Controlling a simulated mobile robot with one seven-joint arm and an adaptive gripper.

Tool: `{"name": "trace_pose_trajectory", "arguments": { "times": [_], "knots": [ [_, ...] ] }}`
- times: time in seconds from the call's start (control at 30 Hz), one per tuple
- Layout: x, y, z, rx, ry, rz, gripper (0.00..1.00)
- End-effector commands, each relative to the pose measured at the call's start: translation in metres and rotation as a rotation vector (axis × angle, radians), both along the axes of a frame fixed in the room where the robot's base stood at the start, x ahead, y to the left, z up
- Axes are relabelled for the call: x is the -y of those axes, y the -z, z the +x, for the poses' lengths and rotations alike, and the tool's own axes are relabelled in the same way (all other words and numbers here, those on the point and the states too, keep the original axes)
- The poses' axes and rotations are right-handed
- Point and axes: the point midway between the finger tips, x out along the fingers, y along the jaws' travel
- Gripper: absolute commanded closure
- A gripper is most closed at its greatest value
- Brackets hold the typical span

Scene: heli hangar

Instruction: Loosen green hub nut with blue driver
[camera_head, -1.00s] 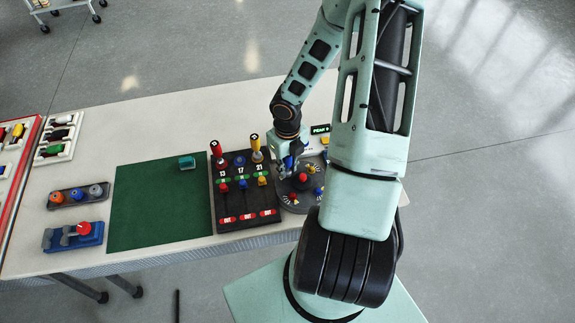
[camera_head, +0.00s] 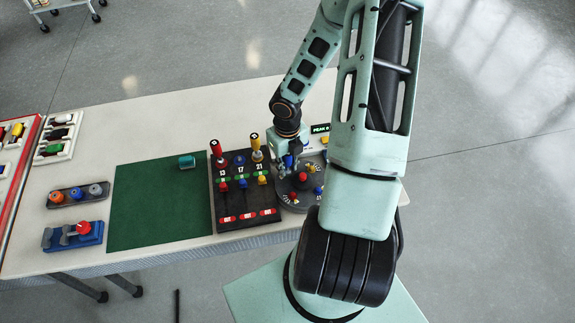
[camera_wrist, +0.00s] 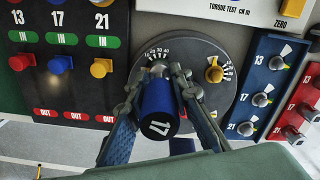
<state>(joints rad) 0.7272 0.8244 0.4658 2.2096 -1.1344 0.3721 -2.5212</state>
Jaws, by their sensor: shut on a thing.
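My gripper (camera_head: 288,166) is over the left part of a dark round dial plate (camera_head: 291,203) on the table. In the wrist view my gripper (camera_wrist: 159,82) is shut on the blue driver (camera_wrist: 157,104), one finger on each side of its handle. The handle's end shows a white 17 and faces the camera. The driver's far end points at the dial plate (camera_wrist: 190,55), near its printed scale; its tip is hidden, so I cannot tell what it touches. I cannot make out a green hub nut in either view.
Left of the plate is a black rack (camera_head: 247,222) marked 13, 17, 21, with a red and a yellow driver upright in it. A green mat (camera_head: 150,215) has a teal block (camera_head: 187,162). A torque tester (camera_wrist: 240,10) stands behind the plate. Blue (camera_wrist: 250,85) and red panels flank its right.

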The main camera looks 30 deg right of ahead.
Motion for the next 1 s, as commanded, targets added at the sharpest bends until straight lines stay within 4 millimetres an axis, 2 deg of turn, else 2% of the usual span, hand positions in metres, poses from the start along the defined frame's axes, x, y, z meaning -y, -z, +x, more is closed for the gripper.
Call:
{"name": "trace_pose_trajectory", "arguments": {
  "times": [1.0],
  "knots": [
    [0.0,-0.029,0.0,0.001,0.002,-0.001,1.0]
  ]
}}
